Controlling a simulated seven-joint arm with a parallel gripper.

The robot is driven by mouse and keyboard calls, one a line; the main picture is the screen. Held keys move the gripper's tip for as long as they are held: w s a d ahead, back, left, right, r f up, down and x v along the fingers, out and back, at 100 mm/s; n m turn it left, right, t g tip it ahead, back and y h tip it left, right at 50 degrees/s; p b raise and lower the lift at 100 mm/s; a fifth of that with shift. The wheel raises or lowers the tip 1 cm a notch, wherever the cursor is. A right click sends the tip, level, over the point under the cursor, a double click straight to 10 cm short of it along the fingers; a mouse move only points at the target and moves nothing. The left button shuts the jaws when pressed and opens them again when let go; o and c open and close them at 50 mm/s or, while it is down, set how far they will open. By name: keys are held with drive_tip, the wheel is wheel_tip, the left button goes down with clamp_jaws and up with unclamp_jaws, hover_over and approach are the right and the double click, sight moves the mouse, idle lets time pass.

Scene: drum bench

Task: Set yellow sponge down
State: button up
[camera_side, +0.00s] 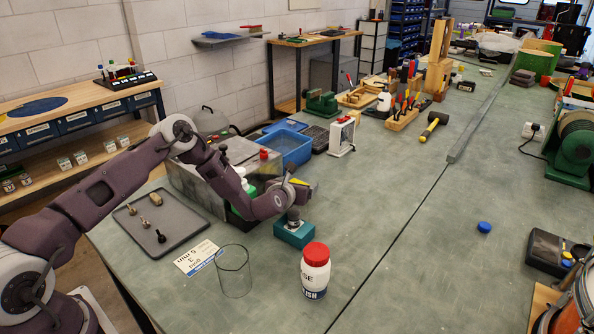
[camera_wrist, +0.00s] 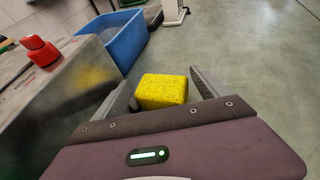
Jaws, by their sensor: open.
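The yellow sponge (camera_wrist: 161,92) shows in the wrist view as a rough-textured block between my two fingers. My gripper (camera_wrist: 164,82) is open, with a visible gap between the sponge and the right finger; contact with the left finger is hard to tell. In the side view my gripper (camera_side: 303,190) is over the bench near a teal block (camera_side: 294,236), with a bit of yellow showing at it. The sponge's underside is hidden, so I cannot tell whether it rests on anything.
A blue bin (camera_side: 290,148) and a grey metal box with a red knob (camera_wrist: 40,50) stand close by. A white bottle with a red cap (camera_side: 315,272), a clear cylinder (camera_side: 234,272) and a grey tray (camera_side: 178,232) are nearer.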

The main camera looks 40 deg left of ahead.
drive_tip(key=shift+v, duration=1.05)
wheel_tip(320, 180, up, 6)
drive_tip(key=shift+w+a+r, duration=0.1)
drive_tip(key=shift+w, duration=0.05)
drive_tip(key=shift+r, duration=0.3)
